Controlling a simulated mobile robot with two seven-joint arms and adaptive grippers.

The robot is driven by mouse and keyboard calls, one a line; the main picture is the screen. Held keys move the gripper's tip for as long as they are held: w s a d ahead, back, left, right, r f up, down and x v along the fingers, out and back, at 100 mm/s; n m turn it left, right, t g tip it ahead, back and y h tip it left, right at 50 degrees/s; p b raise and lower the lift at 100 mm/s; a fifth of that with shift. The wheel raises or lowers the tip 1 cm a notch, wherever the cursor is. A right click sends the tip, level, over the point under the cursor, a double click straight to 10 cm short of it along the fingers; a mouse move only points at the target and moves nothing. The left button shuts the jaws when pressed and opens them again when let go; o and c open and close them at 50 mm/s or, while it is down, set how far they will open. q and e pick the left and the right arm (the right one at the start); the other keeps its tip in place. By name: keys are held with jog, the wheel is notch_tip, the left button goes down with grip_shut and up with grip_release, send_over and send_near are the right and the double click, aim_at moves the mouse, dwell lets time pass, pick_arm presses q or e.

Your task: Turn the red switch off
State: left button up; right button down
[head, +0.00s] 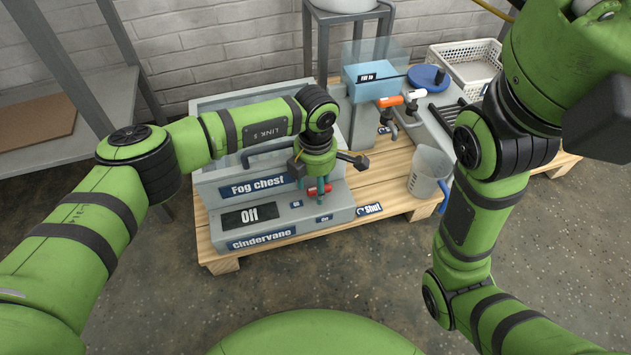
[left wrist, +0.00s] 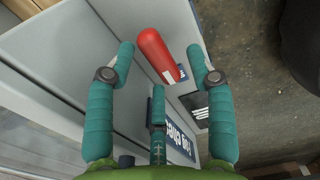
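The red switch (head: 319,190) sits on the grey front ledge of the fog chest (head: 285,222), beside small blue labels too small to read surely. My left gripper (head: 317,188) is right above the switch, pointing down. In the left wrist view the red switch (left wrist: 158,52) lies between the spread teal fingertips of my left gripper (left wrist: 160,52). The fingers are open, with a gap on each side of the switch. My right arm shows at the right, but its gripper is out of view.
A wooden pallet (head: 392,186) bears the chest. Right of it stand a clear jug (head: 427,172) with a blue handle, an orange-handled valve (head: 391,101), a blue round lid (head: 427,77) and a white basket (head: 468,66). A metal shelf (head: 80,118) stands at the left.

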aim_at(316, 186)
pick_arm(q)
notch_tip(316, 186, up, 12)
dwell(0.6)
dwell(0.4)
